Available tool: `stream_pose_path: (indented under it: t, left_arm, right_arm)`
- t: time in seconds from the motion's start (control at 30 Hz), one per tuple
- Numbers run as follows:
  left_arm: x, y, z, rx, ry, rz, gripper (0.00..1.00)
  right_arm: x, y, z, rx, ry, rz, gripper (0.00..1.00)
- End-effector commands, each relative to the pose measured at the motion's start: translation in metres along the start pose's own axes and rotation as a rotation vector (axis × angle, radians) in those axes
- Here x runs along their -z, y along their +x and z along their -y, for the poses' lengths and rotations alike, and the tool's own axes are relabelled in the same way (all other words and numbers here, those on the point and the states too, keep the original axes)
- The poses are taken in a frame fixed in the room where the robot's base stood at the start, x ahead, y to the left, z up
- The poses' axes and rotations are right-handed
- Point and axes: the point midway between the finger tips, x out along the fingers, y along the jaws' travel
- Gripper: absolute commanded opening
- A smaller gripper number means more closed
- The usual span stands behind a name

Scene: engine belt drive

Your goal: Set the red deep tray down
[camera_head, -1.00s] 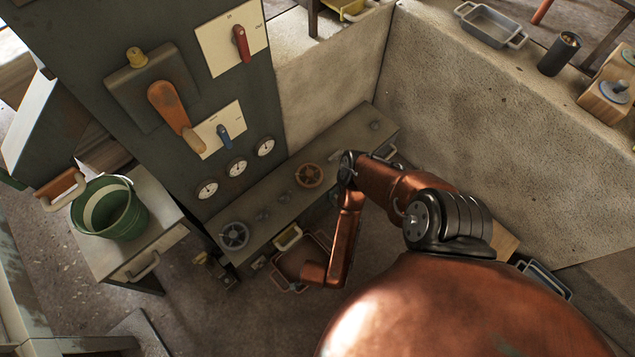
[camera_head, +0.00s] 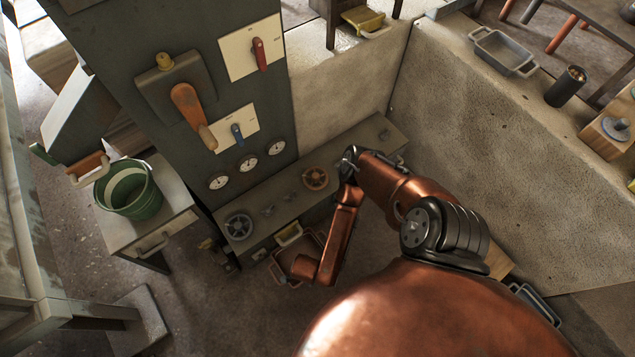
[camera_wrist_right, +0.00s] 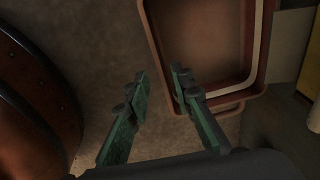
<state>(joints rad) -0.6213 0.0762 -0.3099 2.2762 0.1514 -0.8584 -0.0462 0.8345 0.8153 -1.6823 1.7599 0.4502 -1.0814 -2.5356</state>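The red deep tray (camera_head: 284,263) is low beside the foot of the grey console in the head view, partly hidden by my right arm. In the right wrist view the tray (camera_wrist_right: 205,45) fills the upper right, reddish-brown with a pale band along its inner right side. My right gripper (camera_wrist_right: 160,73) has two green fingers spread apart with floor visible between them. The right finger overlaps the tray's near left corner; the left finger is outside it. I cannot tell whether either touches the tray. In the head view this gripper is hidden. My left gripper is not in view.
A small yellow-lined container (camera_head: 289,234) is next to the tray at the console (camera_head: 330,172), which carries handwheels. A green bucket (camera_head: 128,190) stands on a cabinet at left. A concrete wall (camera_head: 500,140) bounds the right, with a grey tray (camera_head: 502,52) on top.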

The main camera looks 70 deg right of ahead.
Motion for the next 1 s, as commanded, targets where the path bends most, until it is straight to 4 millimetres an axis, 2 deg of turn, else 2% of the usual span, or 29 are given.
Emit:
stream_pose_path:
  t: [0.03,0.1,0.3,0.57,0.67,0.77,0.83,0.9,1.0]
  left_arm:
    - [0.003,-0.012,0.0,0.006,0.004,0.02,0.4]
    - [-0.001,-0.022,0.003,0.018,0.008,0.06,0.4]
    - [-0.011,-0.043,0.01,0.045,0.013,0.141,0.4]
    - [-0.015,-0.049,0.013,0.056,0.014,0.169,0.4]
    - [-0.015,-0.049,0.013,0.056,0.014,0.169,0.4]
    - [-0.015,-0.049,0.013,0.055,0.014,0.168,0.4]
    - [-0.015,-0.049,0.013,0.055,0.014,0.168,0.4]
    - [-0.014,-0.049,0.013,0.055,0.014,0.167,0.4]
    - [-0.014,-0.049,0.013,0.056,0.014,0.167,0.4]
  right_arm:
    - [-0.001,-0.013,0.002,0.005,0.0,0.003,0.22]
    - [-0.001,-0.022,0.002,0.004,0.0,0.003,0.22]
    - [0.0,-0.039,0.001,0.003,0.0,0.001,0.22]
    - [0.0,-0.042,0.0,-0.001,0.0,-0.001,0.22]
    - [-0.004,-0.042,-0.011,-0.017,0.026,0.01,0.22]
    - [-0.023,-0.047,-0.051,-0.082,0.143,0.052,0.22]
    - [-0.045,-0.058,-0.094,-0.164,0.305,0.094,0.22]
    - [-0.071,-0.077,-0.139,-0.269,0.522,0.133,0.22]
    - [-0.106,-0.111,-0.186,-0.432,0.882,0.16,0.22]
